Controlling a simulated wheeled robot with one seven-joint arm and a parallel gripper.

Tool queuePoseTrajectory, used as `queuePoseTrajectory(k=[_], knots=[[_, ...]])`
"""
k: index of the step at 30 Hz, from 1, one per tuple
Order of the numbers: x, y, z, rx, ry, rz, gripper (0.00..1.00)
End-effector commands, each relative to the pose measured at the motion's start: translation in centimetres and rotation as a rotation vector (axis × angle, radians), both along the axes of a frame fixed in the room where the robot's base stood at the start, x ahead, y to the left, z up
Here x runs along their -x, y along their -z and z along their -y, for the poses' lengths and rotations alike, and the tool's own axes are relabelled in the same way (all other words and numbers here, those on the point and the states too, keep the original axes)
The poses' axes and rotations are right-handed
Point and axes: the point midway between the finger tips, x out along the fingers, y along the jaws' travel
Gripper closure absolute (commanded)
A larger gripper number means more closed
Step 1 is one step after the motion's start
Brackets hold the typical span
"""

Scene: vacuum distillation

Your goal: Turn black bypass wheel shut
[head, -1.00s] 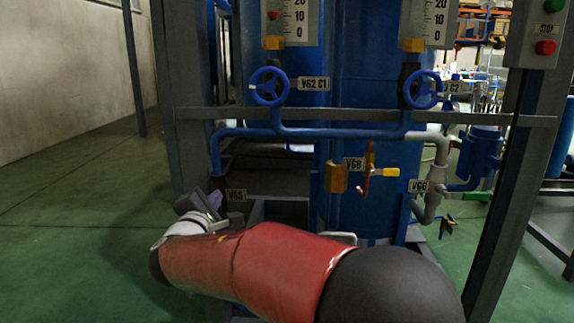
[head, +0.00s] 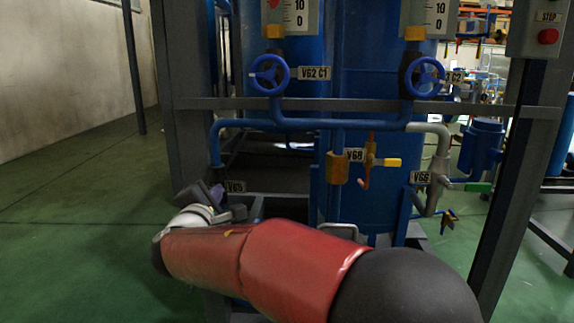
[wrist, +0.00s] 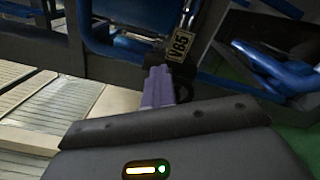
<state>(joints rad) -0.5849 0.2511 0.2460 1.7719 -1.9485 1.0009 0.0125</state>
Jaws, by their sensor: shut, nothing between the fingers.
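The V65 label (head: 235,186) marks the low pipework at the left of the frame. My gripper (head: 216,195) is just left of and below that label, partly hidden by my red arm. In the wrist view the purple fingers (wrist: 158,87) are together and hold nothing. A dark curved part, apparently the black wheel (wrist: 184,92), shows just right of the fingertips under the V65 label (wrist: 180,42). It is mostly hidden by the fingers and gripper body. I cannot tell whether the fingers touch it or how far it is turned.
Two blue handwheels (head: 269,75) and (head: 424,77) sit above a grey crossbar (head: 340,105). The yellow-handled V68 valve (head: 385,162) and green-handled V66 valve (head: 478,187) are to the right. Grey posts frame the rig. The green floor (head: 80,240) at left is clear.

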Motion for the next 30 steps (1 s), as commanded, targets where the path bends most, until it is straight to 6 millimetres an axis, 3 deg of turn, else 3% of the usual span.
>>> queuePoseTrajectory(k=[30], knots=[[0.09, 1.46, 0.59, 0.002, -0.003, -0.004, 1.0]])
